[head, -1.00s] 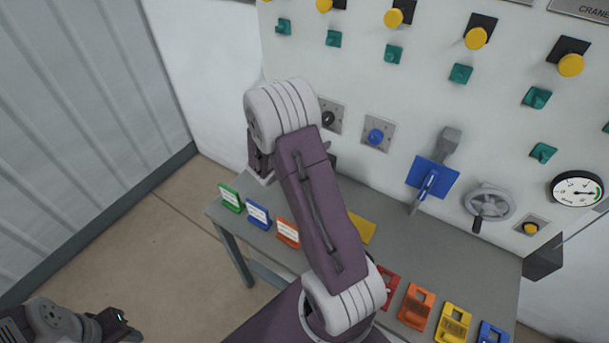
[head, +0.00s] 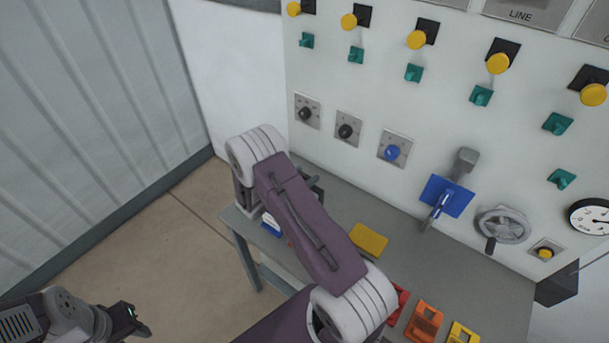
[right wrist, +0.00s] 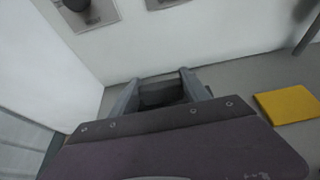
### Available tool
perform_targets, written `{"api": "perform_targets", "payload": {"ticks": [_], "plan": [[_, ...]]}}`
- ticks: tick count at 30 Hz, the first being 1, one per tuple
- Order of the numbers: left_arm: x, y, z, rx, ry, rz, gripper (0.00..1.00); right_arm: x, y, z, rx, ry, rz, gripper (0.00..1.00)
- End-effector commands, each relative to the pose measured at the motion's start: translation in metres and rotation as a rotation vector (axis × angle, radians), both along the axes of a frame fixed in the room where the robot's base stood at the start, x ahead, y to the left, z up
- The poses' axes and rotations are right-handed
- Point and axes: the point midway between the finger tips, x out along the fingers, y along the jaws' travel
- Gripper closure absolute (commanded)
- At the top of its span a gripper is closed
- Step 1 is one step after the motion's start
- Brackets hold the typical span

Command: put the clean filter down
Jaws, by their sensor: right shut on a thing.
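My right gripper (right wrist: 158,88) is shut on a dark grey block (right wrist: 160,95), which I take to be the filter. Only part of the block shows between the two grey fingers in the right wrist view. In the head view my right arm hides most of this gripper; a dark part shows past the arm, over the back left of the grey table (head: 345,203). Whether the block touches the table I cannot tell. My left gripper (head: 133,321) is low at the left, away from the table, and its jaw opening is unclear.
A yellow block (head: 368,241) lies on the table, right of my right gripper. A blue label card (head: 271,225) shows partly behind my arm. Red, orange (head: 424,321) and yellow holders stand along the front right. The wall panel carries knobs, a blue lever plate (head: 446,196) and a handwheel (head: 502,226).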

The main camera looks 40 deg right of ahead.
Motion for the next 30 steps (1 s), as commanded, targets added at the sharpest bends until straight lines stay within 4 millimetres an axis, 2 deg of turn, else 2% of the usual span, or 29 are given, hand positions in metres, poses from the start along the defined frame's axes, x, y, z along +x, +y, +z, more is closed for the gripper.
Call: {"api": "perform_targets", "payload": {"ticks": [3,4,6,17,20,30], "plan": [[0.000,0.000,-0.004,0.000,0.000,0.000,0.64,0.000,0.000,-0.004,0.000,0.000,0.000,1.00],[0.000,0.000,-0.004,0.000,0.000,0.000,0.64,0.000,0.000,-0.004,0.000,0.000,0.000,0.43],[0.000,0.000,-0.003,0.000,0.000,0.000,0.64,0.000,0.000,-0.003,0.000,0.000,0.000,0.24],[0.000,0.000,0.002,0.000,0.000,0.000,0.64,0.000,0.000,0.003,0.000,0.000,0.000,0.24],[0.000,0.000,-0.002,0.000,0.000,0.000,0.64,-0.002,0.012,0.005,-0.001,-0.002,0.004,0.24],[0.000,0.000,-0.010,0.000,0.000,0.000,0.64,-0.023,0.083,0.035,0.001,-0.002,0.006,0.24]]}}
